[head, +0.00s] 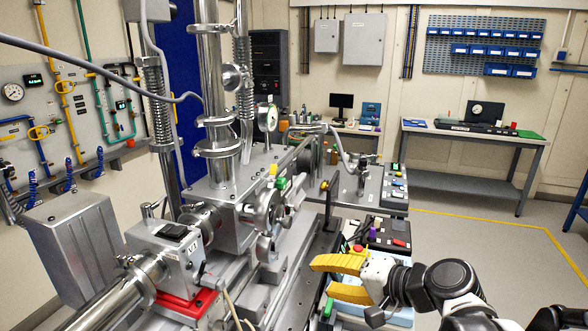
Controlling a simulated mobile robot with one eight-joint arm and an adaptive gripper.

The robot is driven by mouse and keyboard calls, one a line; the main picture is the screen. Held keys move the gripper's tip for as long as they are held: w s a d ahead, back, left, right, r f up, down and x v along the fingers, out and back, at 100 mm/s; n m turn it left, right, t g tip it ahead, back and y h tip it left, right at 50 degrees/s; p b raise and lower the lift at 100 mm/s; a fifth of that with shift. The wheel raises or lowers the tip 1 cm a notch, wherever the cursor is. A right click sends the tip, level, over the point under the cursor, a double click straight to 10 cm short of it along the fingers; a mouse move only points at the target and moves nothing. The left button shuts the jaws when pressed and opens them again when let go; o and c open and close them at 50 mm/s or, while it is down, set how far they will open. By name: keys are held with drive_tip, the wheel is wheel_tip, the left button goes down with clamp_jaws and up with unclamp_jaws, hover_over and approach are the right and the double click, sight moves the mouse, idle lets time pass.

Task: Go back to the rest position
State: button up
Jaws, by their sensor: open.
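My gripper (328,279) is in the lower right of the head view. Its two yellow fingers point left and stand apart with nothing visible between them. The fingers are beside the beamline apparatus (235,215), over the right edge of its bench as seen in the picture. I cannot tell how far the fingers are above what lies below them. My arm comes in from the lower right corner.
Control boxes with buttons (392,235) lie behind my gripper. A steel pipe (125,290) and a red-based valve block (175,265) are at lower left. A workbench (470,140) stands at the back wall. The grey floor (480,245) at right is clear.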

drive_tip(key=s+d+f+n+h+b, duration=0.1)
drive_tip(key=s+d+f+n+h, duration=0.1)
drive_tip(key=s, duration=0.5)
drive_tip(key=s+d+f+n+g+h+b, duration=0.1)
drive_tip(key=s+d+f+n+h, duration=0.2)
drive_tip(key=s+d+h, duration=0.4)
drive_tip(key=shift+d+f+n, duration=0.25)
drive_tip(key=shift+d+n, duration=0.25)
drive_tip(key=shift+d, duration=0.6)
